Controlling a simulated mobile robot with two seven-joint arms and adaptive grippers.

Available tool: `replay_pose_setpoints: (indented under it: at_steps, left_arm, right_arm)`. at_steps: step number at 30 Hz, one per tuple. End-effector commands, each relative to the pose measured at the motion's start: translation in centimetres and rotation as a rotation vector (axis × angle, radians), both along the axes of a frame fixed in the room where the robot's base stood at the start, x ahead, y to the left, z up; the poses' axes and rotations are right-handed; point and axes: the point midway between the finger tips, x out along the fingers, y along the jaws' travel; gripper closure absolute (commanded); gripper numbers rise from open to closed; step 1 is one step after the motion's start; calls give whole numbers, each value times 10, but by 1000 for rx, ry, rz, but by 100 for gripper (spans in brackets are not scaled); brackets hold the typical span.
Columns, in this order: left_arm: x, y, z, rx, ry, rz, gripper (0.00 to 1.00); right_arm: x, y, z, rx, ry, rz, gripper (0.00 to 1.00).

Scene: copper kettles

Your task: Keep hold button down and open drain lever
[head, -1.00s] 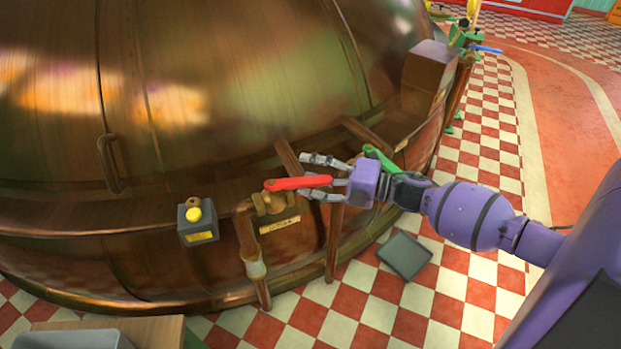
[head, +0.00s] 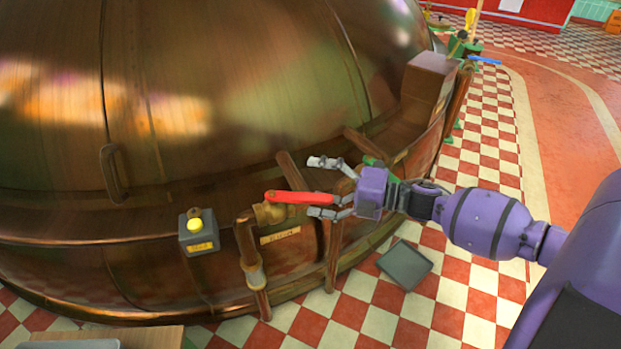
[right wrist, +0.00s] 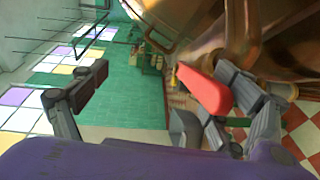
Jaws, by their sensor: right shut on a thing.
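The red drain lever (head: 290,197) sits on a brass valve (head: 268,214) low on the kettle's side and lies almost level. My right gripper (head: 322,187) is at its free right end, shut on it, with fingers above and below the lever. In the right wrist view the lever (right wrist: 205,90) lies against the right-hand fingers, and the left finger stands well apart from it. The yellow button (head: 195,225) is on a grey box (head: 199,242) left of the valve, with nothing seen touching it. My left gripper is out of view.
The large copper kettle (head: 250,90) fills the left and middle. A pipe (head: 250,265) runs down from the valve. A green handle (head: 373,161) is partly hidden behind my right gripper. A dark plate (head: 404,265) lies on the checkered floor. A wooden surface (head: 150,338) is at lower left.

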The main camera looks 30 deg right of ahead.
Motion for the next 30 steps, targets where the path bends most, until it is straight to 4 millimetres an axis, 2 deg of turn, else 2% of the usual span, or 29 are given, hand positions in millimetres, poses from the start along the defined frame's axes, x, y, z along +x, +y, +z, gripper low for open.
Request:
replay_pose_setpoints:
  at_steps: [1, 16, 17, 20, 30]
  left_arm:
    - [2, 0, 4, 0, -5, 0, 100]
    - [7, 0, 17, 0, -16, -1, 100]
    - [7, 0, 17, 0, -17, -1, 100]
    - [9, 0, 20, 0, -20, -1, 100]
    - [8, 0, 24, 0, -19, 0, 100]
  right_arm:
    - [4, -5, 22, 1, -36, 1, 31]
    - [-25, -24, 21, -2, -37, 2, 36]
    - [-27, -25, 22, 0, -38, 2, 39]
    - [-34, -29, 19, -1, -33, 0, 70]
    - [-54, -42, 12, -2, -23, -5, 70]
